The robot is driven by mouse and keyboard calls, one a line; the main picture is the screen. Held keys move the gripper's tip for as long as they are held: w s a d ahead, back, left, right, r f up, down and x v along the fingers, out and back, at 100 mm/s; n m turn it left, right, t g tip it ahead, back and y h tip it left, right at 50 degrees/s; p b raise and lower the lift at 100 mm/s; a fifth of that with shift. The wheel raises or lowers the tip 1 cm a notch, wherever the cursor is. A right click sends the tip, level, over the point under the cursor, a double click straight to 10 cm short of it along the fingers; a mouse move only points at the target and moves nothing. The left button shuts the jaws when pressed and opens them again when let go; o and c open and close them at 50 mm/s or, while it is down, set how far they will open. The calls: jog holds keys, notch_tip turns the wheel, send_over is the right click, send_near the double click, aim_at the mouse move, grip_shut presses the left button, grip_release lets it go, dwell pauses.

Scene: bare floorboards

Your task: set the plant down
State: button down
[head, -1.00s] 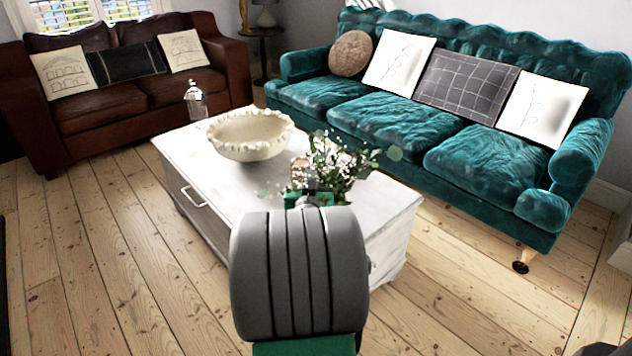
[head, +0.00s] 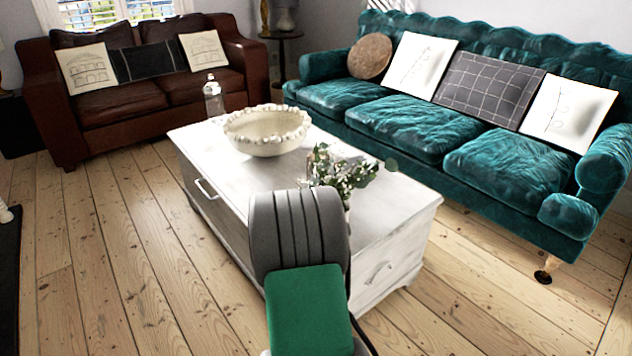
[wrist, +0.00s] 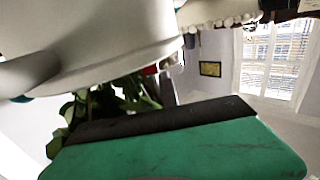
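The plant (head: 346,172), white flowers and green leaves, shows at the near side of the white coffee table (head: 400,215) in the head view. My arm hides most of its base, so I cannot tell whether it touches the tabletop. In the wrist view, its dark green leaves (wrist: 105,108) hang behind my gripper (wrist: 165,122), which shows a green finger with a black pad. A large pale rounded surface fills the upper left there, possibly the plant's pot. My fingertips are hidden in the head view, and their spacing does not show.
A cream bowl (head: 266,140) with a beaded rim and a clear bottle (head: 213,98) stand farther back on the table. A teal sofa (head: 500,165) is at the right, a brown sofa (head: 130,98) at the back left. The floorboards at the front left are clear.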

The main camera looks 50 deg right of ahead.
jog(key=shift+r, duration=0.3)
jog(key=shift+f, duration=0.15)
jog(key=c, duration=2)
grip_release()
jog(key=shift+f, duration=0.2)
jog(key=o, duration=0.4)
